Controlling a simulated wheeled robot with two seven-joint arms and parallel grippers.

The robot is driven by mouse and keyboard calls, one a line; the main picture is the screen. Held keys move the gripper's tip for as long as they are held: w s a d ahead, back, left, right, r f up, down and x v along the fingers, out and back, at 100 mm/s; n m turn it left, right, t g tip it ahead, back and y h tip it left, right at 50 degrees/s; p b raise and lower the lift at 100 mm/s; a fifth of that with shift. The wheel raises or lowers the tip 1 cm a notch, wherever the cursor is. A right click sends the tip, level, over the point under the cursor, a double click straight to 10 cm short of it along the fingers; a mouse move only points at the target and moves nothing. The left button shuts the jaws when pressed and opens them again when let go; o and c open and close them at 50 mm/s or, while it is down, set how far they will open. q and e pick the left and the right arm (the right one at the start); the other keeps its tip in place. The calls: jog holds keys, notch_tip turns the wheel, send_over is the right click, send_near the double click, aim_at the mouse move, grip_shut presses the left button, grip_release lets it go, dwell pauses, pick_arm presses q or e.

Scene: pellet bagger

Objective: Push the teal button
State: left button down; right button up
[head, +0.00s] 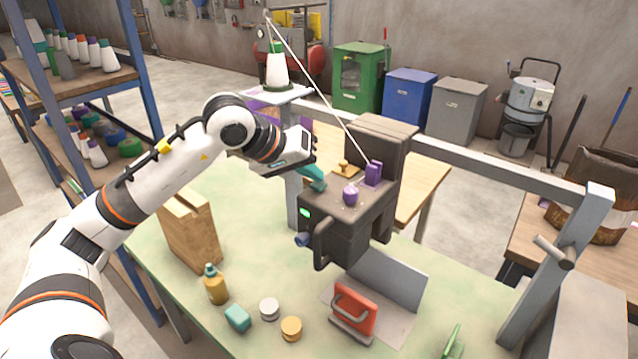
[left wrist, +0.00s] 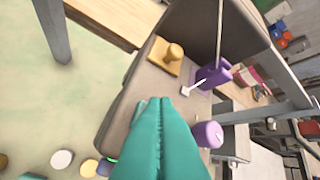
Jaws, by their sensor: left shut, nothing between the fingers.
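The dark grey machine (head: 345,215) stands on the green bench top. My left gripper (head: 317,186) has teal fingers, shut and empty, at the left part of the machine's top. In the left wrist view the closed fingers (left wrist: 155,102) point over the machine top (left wrist: 145,82); I cannot tell whether they touch it. I cannot make out a separate teal button; the fingers hide part of the top. A small lit green piece (head: 305,212) is on the machine's front, and a blue knob (head: 303,240) is below it. My right gripper is not in view.
On the machine top are a purple knob (head: 351,195), a yellow knob on a plate (head: 344,168) and a purple block (head: 373,173) with a thread.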

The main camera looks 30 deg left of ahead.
aim_at(312, 185)
pick_arm(q)
jog(key=shift+f+b, duration=0.35)
jog(key=shift+b, duration=0.05)
dwell(0.4)
jog(key=shift+r+p, duration=0.7)
jog(key=shift+r, duration=0.3)
jog(key=shift+r, duration=0.1)
notch_tip(312, 185, up, 6)
jog(key=p, duration=0.4)
